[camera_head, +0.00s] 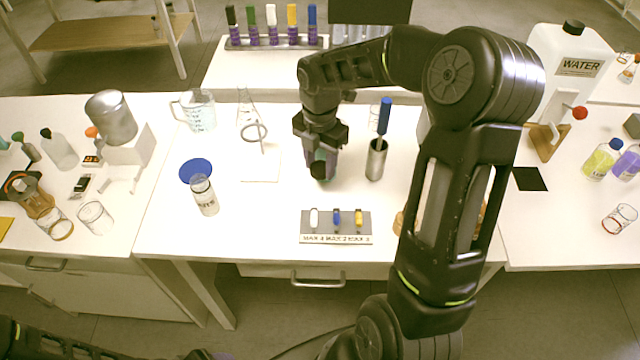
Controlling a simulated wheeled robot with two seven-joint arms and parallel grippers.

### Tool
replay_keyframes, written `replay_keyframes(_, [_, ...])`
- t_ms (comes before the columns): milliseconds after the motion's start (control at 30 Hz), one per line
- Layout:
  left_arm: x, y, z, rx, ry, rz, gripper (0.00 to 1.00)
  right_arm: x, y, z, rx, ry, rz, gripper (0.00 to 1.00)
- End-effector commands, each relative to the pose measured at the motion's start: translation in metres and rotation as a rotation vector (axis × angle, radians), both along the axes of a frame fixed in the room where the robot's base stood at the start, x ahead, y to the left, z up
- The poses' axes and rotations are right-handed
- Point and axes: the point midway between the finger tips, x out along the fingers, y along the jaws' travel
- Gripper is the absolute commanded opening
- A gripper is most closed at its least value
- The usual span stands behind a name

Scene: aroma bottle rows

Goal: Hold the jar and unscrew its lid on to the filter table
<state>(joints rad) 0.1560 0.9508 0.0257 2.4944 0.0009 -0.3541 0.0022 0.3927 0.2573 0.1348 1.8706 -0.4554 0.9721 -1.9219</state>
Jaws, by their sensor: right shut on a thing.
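My right gripper (322,168) points down over the middle of the central table. It is shut on a small dark, greenish thing (318,172) that is mostly hidden between the fingers; I cannot tell whether this is a lid or a jar.
A ring stand (260,170) is left of my right gripper. A metal cup (376,160) with a blue-handled tool is on its right. A labelled rack (336,228) sits in front. A glass beaker (198,108) stands at the back left. My right arm hides the table's right part.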

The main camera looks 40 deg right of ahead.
Motion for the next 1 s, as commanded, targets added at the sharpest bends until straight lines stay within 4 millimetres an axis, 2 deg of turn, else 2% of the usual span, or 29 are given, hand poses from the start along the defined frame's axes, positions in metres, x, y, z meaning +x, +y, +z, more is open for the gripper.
replay_keyframes(100, [0.000,0.000,0.002,0.001,0.001,0.000,0.65,-0.001,0.000,-0.026,0.001,0.003,0.000,0.00])
replay_keyframes(200, [0.000,0.000,0.002,0.001,0.001,0.001,0.65,0.000,0.000,-0.039,0.001,0.001,0.000,0.00])
replay_keyframes(633, [0.000,0.000,0.002,0.001,0.001,0.001,0.65,0.000,0.000,-0.047,0.000,0.001,-0.001,0.00])
replay_keyframes(900, [-0.001,0.000,0.005,0.002,0.003,0.000,0.65,0.000,0.000,-0.084,0.001,0.001,0.000,0.00])
replay_keyframes(1000, [-0.001,0.000,0.005,0.002,0.003,0.000,0.65,0.000,0.000,-0.089,0.000,-0.001,-0.001,0.00])
